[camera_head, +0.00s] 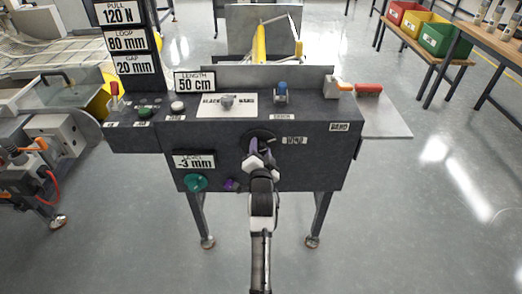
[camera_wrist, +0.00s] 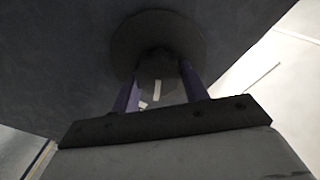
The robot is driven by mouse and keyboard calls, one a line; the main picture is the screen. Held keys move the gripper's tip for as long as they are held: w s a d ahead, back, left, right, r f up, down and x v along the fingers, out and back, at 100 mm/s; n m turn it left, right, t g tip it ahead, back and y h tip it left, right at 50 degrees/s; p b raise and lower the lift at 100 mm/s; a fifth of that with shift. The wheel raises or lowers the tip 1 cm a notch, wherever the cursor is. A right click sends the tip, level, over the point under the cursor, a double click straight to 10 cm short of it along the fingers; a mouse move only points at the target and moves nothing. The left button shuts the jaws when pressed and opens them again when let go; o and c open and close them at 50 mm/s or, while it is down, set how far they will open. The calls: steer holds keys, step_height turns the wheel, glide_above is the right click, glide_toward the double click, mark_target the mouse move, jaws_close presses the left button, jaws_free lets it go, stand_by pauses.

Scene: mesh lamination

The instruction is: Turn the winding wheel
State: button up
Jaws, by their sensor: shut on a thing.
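The winding wheel (camera_head: 263,133) is a dark round disc on the front face of the dark machine box, beside a small label that seems to read "WIND". My gripper (camera_head: 258,146) reaches up to it from below and covers most of it. In the wrist view the wheel (camera_wrist: 158,28) is a dark grey disc at the top. The purple fingers of my gripper (camera_wrist: 160,80) stand either side of its grey middle part and are shut on it. A small pale mark shows between the fingers. The fingertips are in shadow.
The console (camera_head: 350,155) also carries a green knob (camera_head: 195,182), a small purple knob (camera_head: 231,185), a blue-topped control (camera_head: 281,92) and a red-handled part (camera_head: 368,88). Display signs stand at upper left. A bench with coloured bins (camera_head: 445,38) stands at upper right. Floor is open at right.

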steer(key=n, duration=0.6)
steer(key=shift+a+r, duration=0.15)
steer(key=shift+r, duration=0.05)
steer(key=n, duration=0.6)
steer(key=shift+a+n+b, duration=0.2)
steer(key=shift+n+b, duration=0.1)
steer(key=shift+b, duration=0.1)
steer(key=o, duration=1)
steer(key=shift+f, duration=0.1)
steer(key=shift+s+b, duration=1.3)
steer(key=shift+s, duration=5.6)
